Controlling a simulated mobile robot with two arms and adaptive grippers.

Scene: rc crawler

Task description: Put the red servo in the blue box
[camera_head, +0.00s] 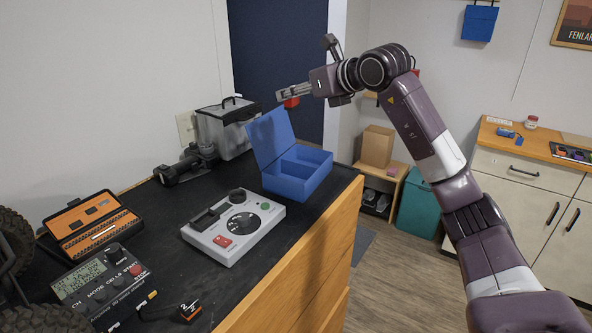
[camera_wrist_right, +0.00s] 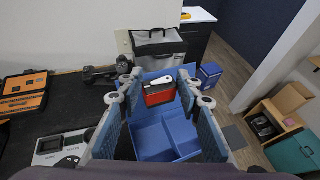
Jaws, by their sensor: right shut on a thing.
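The red servo (camera_head: 291,102) is held in the fingertips of my right gripper (camera_head: 292,93), high above the worktop. In the right wrist view the servo (camera_wrist_right: 159,97), red with a white part on top, sits between the blue fingers of the right gripper (camera_wrist_right: 157,90). The blue box (camera_head: 299,188) stands on the black worktop with its lid raised at the left. It has divided compartments, and those I can see look empty. The servo is above the box and apart from it. The box (camera_wrist_right: 152,143) also shows beyond the fingers in the wrist view. My left gripper is not in view.
A grey controller (camera_head: 234,226) stands just in front of the box. A grey case (camera_head: 228,128) and a black cylindrical device (camera_head: 186,164) are behind it. An orange case (camera_head: 90,224) and a charger (camera_head: 99,284) lie at the left. The worktop's wooden edge is right of the box.

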